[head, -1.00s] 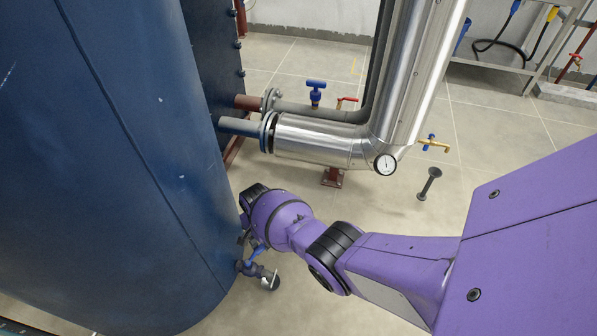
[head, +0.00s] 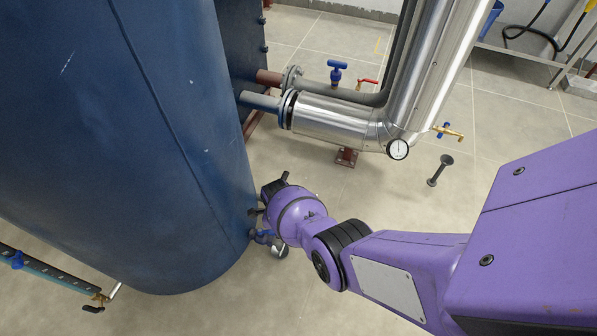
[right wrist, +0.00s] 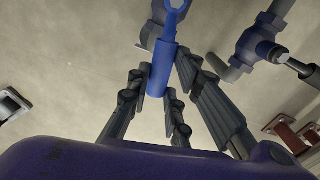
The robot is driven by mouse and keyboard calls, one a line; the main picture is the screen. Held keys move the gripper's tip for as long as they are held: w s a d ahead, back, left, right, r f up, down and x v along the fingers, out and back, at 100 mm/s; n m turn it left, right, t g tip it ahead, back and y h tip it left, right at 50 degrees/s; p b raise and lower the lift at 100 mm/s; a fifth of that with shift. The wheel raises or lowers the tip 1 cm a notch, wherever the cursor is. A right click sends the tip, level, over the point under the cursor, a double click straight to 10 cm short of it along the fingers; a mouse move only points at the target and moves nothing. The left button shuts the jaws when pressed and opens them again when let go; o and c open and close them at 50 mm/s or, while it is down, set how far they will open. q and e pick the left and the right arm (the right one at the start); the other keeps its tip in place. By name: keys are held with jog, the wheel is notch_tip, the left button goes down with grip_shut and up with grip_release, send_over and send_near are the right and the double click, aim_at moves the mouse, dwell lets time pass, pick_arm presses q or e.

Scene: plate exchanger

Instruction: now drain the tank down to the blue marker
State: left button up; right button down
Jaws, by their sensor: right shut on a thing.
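The large blue tank (head: 130,130) fills the left of the head view. A small drain valve (head: 268,238) sits at its lower right side. My right gripper (head: 262,208) is beside the tank there, partly hidden by my purple wrist. In the right wrist view, my right gripper (right wrist: 161,82) is shut on a blue valve handle (right wrist: 163,66), which lies between its fingers. A grey valve body (right wrist: 152,32) is behind the handle. A slotted strip, seemingly a level gauge (head: 55,277), is at lower left, with a blue marker (head: 17,260) on it. The liquid level cannot be made out. My left gripper is not in view.
A silver insulated pipe (head: 330,122) with a dial gauge (head: 397,149) runs behind my right arm. Near it are a blue-handled valve (head: 337,72) and a brass tap (head: 448,132). Another blue valve (right wrist: 252,45) shows in the right wrist view. Tiled floor is open at centre right.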

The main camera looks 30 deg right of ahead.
jog(key=shift+s+a+m, duration=0.45)
jog(key=shift+a+m, duration=0.1)
jog(key=shift+m, duration=0.35)
jog(key=c, duration=1.6)
grip_release()
jog(key=shift+w+r, duration=0.1)
jog(key=r, duration=1.1)
jog(key=shift+s+r, duration=0.2)
jog(key=shift+r, duration=0.2)
